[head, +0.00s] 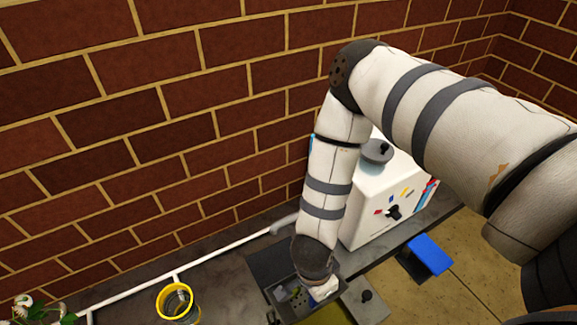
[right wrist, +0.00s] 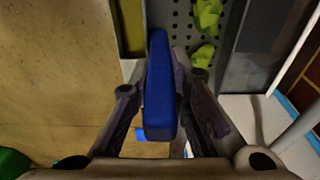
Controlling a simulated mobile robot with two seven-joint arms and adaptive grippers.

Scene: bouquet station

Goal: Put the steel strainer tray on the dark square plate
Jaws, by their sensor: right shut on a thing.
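The steel strainer tray (head: 284,307) is a grey box at the bottom of the head view, partly hidden by my right arm. The right wrist view shows its perforated floor (right wrist: 182,42) with yellow-green bits on it. My right gripper (head: 322,291) is over the tray's right side. In the right wrist view my right gripper (right wrist: 161,80) is shut on a long blue handle (right wrist: 159,95) that reaches to the tray's edge. A dark flat area, seemingly the dark square plate (head: 266,262), lies directly behind the tray. Whether the tray touches it I cannot tell. My left gripper is out of view.
A white machine (head: 375,215) with a dark knob stands right of my forearm. A yellow-rimmed cup (head: 161,304) is at left, near a white pipe (head: 200,268) along the wall. A blue-topped block (head: 431,254) lies at right. The brick wall (head: 150,120) closes the back.

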